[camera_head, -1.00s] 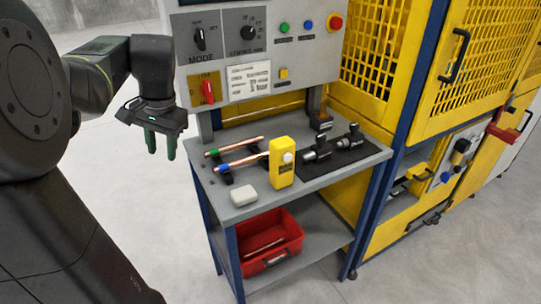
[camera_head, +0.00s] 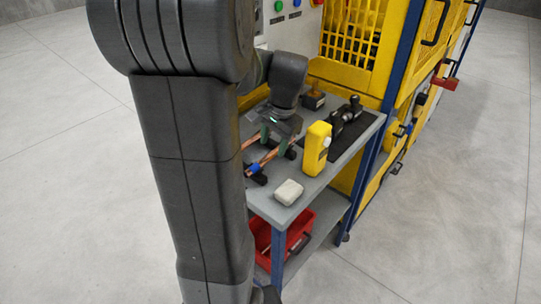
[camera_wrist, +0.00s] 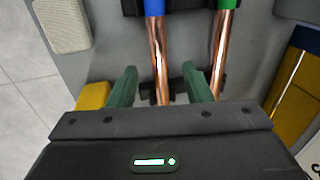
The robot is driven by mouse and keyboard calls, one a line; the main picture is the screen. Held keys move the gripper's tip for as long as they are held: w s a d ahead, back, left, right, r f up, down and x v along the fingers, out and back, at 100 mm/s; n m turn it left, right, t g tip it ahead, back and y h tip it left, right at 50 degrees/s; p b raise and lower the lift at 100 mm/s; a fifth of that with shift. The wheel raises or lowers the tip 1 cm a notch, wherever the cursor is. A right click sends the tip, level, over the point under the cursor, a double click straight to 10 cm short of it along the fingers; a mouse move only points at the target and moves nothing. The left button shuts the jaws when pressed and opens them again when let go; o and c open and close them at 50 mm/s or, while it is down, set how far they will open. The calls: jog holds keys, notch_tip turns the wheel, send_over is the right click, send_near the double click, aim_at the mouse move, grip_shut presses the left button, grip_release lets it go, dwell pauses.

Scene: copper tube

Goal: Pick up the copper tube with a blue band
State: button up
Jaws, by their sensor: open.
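The copper tube with a blue band (camera_head: 262,161) lies on black rests on the grey cart top. In the wrist view this tube (camera_wrist: 160,60) runs lengthwise, its blue end at the top. A second copper tube with a green band (camera_wrist: 220,50) lies parallel on its right. My gripper (camera_head: 268,133) is over the tubes, pointing down. In the wrist view my gripper (camera_wrist: 162,84) is open, with one green finger left of the blue-banded tube and the other between the two tubes. I cannot tell whether the fingertips are down at tube height.
A yellow bottle (camera_head: 316,148) stands close right of the tubes. A white block (camera_head: 289,192) lies in front. Dark fittings lie on a black mat (camera_head: 345,137) farther right. A red bin (camera_head: 297,232) sits on the lower shelf. The control panel and yellow cage stand behind.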

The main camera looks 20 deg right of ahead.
aim_at(272, 153)
jog(key=f, duration=0.3)
jog(key=shift+w+f, duration=0.2)
jog(key=shift+w, duration=0.05)
jog(key=shift+c, duration=0.3)
grip_shut()
